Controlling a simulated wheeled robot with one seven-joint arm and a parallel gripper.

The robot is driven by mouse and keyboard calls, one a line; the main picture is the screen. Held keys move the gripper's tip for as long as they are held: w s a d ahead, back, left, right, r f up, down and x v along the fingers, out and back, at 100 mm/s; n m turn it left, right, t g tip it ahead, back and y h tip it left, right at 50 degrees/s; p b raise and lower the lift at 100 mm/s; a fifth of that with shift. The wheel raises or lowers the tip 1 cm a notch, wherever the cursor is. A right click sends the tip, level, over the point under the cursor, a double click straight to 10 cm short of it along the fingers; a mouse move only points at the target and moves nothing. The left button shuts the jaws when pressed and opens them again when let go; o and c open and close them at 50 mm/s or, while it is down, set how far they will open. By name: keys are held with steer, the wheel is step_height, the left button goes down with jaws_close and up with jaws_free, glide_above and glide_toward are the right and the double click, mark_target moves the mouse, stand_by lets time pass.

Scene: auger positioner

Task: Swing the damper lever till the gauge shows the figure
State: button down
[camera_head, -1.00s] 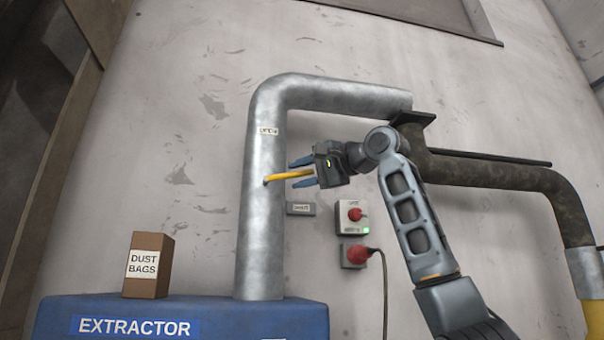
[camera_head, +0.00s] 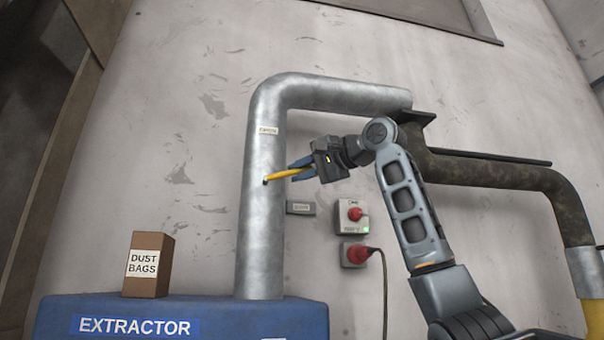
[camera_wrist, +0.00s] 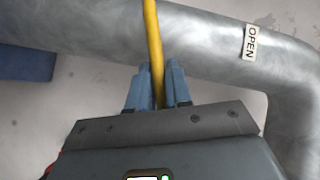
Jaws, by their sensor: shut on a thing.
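The damper lever (camera_head: 283,174) is a yellow rod that sticks out of the vertical grey duct (camera_head: 262,225) and slopes slightly up to the right. My gripper (camera_head: 302,167) is shut on its outer part, right of the duct. In the wrist view the lever (camera_wrist: 152,40) runs between the two blue fingers (camera_wrist: 158,88) of my gripper. A label (camera_head: 268,130) on the duct above the lever reads OPEN in the wrist view (camera_wrist: 250,42). A small grey plate (camera_head: 301,208) on the wall below the gripper may be the gauge; its writing is too small to read.
A blue extractor box (camera_head: 270,318) stands below the duct, with a brown dust bags carton (camera_head: 150,265) on it. Right of the duct, a red-button switch box (camera_head: 352,216) and a red plug (camera_head: 356,254) with a cable sit on the wall. A dark pipe (camera_head: 480,175) runs at right.

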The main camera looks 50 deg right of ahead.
steer(key=shift+r, duration=0.2)
steer(key=c, duration=1.1)
jaws_free()
steer(key=shift+s+d+r+b, duration=0.2)
steer(key=shift+s+b, duration=0.45)
steer(key=shift+s, duration=1.3)
steer(key=shift+s+d+r+b, duration=0.15)
steer(key=shift+s+b, duration=0.5)
steer(key=shift+s, duration=1.25)
steer(key=shift+f, duration=0.1)
steer(key=shift+c, duration=0.2)
